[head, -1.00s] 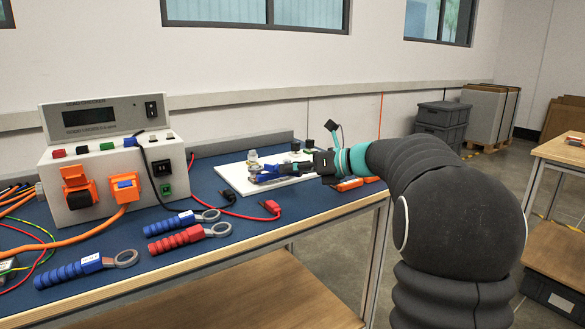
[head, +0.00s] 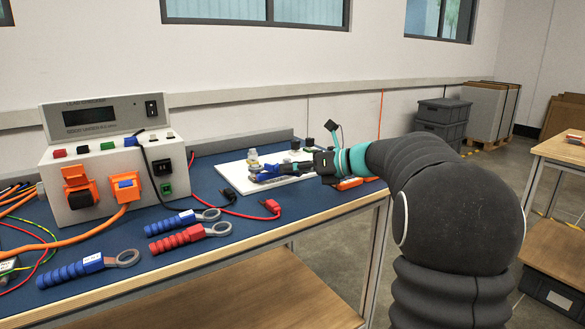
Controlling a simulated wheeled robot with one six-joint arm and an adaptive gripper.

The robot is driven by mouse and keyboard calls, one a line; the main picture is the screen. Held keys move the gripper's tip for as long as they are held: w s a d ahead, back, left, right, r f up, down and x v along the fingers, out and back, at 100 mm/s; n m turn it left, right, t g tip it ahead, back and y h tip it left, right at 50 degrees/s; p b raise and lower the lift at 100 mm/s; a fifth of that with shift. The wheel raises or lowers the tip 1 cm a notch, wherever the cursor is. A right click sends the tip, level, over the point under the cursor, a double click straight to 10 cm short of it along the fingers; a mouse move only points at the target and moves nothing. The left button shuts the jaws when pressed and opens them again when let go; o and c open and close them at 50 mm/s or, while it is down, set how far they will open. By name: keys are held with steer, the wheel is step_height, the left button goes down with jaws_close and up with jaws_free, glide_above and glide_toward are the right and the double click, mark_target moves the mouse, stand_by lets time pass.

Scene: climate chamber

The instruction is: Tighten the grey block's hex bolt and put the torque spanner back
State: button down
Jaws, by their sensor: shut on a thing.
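My gripper (head: 294,169) is at the far part of the bench, low over a white board (head: 234,177). It is shut on a blue thing (head: 267,173), which looks like a spanner handle; its far end is hard to make out. A small pale metallic fitting (head: 253,160) stands on the board just beyond the blue thing. I cannot tell whether they touch. The grey block and its hex bolt are too small or hidden to tell apart. Two blue ring spanners (head: 183,221) (head: 82,269) and a red one (head: 175,239) lie on the near bench.
A white tester box (head: 112,178) with orange plugs and cables stands at the left. A black lead and a red lead with a clip (head: 270,206) lie between it and the board. Orange parts (head: 349,183) lie below my wrist. Black terminals stand behind my gripper.

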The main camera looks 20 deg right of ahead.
stand_by(0.3)
steer(key=shift+s+a+m+t+h+b, duration=0.4)
steer(key=shift+a+m+t+h+b, duration=0.1)
steer(key=shift+m+t, duration=0.1)
steer(key=shift+s+a+m+t+h+b, duration=0.4)
steer(key=shift+m+t+h, duration=0.1)
steer(key=shift+m+h, duration=0.1)
steer(key=shift+a, duration=0.1)
stand_by(0.4)
steer(key=shift+s+a+m+t+h, duration=0.25)
steer(key=shift+a+m+t+h, duration=0.15)
steer(key=shift+m+h, duration=0.1)
steer(key=shift+a+f, duration=0.1)
steer(key=shift+s+a+m+t+h+b, duration=0.3)
steer(key=shift+a+m+t+h+b, duration=0.2)
steer(key=shift+m+h, duration=0.25)
